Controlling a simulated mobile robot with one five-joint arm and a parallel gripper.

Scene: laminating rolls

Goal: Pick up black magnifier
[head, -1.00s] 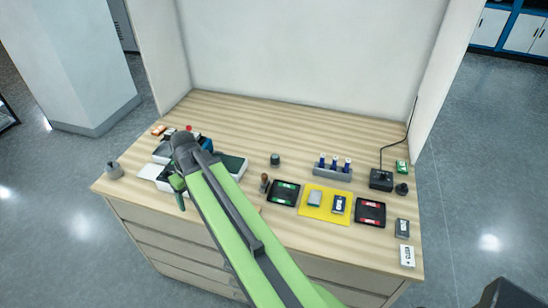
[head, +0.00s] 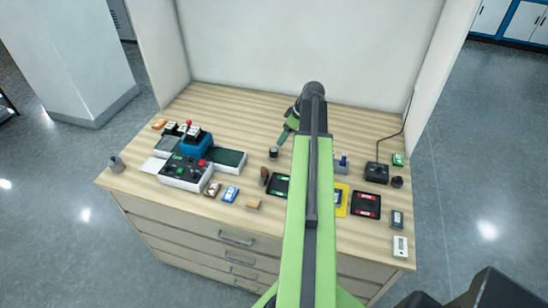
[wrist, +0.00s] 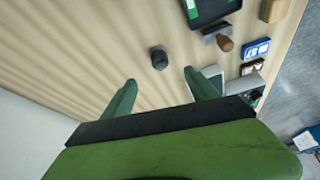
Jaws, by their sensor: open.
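A small black cylinder, which looks like the black magnifier (head: 273,153), stands upright on the bench near its middle. In the wrist view the black magnifier (wrist: 159,57) shows just beyond the fingertips, roughly centred between them and not touched. My gripper (head: 286,132) is above the bench, a little behind and to the right of it in the head view. In the wrist view my gripper (wrist: 160,78) is open, with both green fingers apart and nothing between them.
A wooden-handled stamp (head: 264,176) and a green-black tray (head: 277,186) lie nearby. A laminating machine (head: 185,172) stands to the left. A black round object (head: 397,182) and a control box (head: 377,172) are at the right. The bench behind the cylinder is bare.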

